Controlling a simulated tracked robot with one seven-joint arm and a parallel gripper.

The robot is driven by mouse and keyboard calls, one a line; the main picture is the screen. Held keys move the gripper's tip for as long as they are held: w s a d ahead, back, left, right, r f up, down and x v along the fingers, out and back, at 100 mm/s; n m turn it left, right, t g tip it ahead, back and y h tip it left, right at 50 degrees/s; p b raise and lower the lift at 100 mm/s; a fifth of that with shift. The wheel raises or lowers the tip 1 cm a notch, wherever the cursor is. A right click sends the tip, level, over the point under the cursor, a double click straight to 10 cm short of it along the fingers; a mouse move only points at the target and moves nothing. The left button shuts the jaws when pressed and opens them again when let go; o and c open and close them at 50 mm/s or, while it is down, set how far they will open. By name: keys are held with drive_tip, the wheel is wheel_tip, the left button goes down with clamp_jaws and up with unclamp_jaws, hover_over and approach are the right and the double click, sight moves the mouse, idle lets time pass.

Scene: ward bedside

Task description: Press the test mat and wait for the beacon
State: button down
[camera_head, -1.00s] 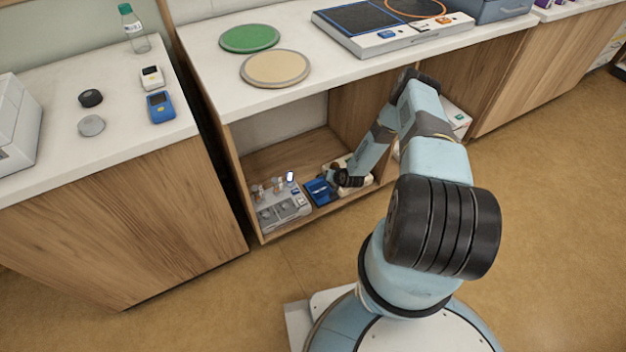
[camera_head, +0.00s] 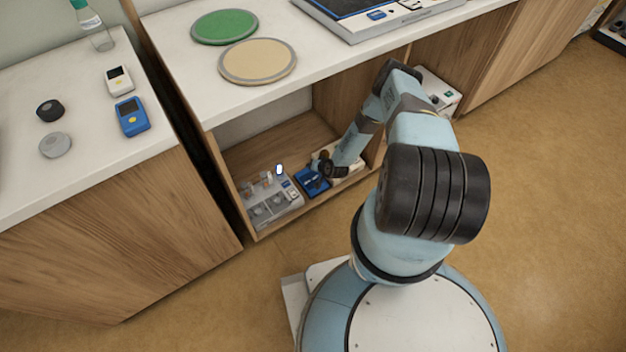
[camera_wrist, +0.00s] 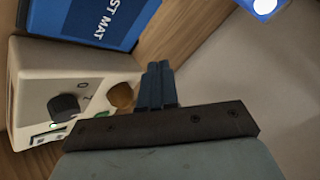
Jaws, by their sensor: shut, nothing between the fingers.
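The blue test mat (camera_head: 314,184) lies on the floor of the open cubby under the counter. Its "ST MAT" lettering shows in the wrist view (camera_wrist: 92,22). A small upright beacon (camera_head: 279,170) with a bright white face stands left of the mat; a bright white light also shows at the top right of the wrist view (camera_wrist: 264,6). My gripper (camera_wrist: 157,68) is shut and empty, beside a cream box (camera_wrist: 75,75) with a black knob, a round brass part and a green light. In the wrist view the mat is beyond the fingertips, apart from them in the picture.
A grey unit (camera_head: 273,208) with round parts sits left of the mat. The cubby's side wall (camera_head: 350,100) and the counter (camera_head: 190,85) above bound the arm. A white box (camera_head: 437,92) stands right of the arm. The floor (camera_head: 520,180) at right is clear.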

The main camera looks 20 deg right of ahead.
sight(313, 181)
drive_tip(key=shift+f, duration=4.05)
drive_tip(key=shift+s+f, duration=0.15)
drive_tip(key=shift+f, duration=0.65)
drive_tip(key=shift+r, duration=0.85)
drive_tip(key=shift+r, duration=2.55)
